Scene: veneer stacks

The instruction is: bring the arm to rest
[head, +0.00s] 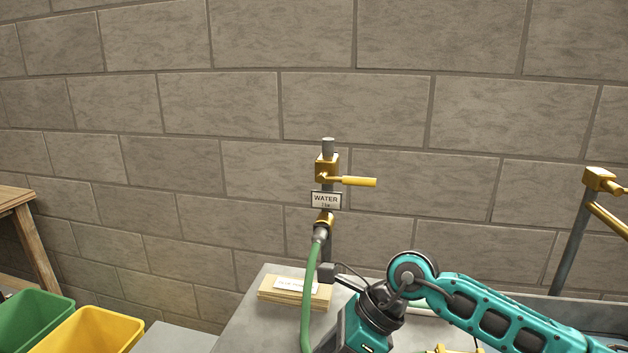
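My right arm (480,312) comes in from the lower right and bends at a round joint. Its teal and black wrist end (352,332) points down over the grey bench top (258,318). The fingers of my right gripper are cut off by the bottom edge, so I cannot tell whether it is open, shut or holding anything. My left arm and gripper are not in view.
A water pipe with a yellow-handled valve (350,181) and green hose (308,300) stands behind the wrist. A labelled veneer stack (282,298) lies beside it. Green (30,318) and yellow (95,332) bins are lower left. Another pipe (572,240) stands right.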

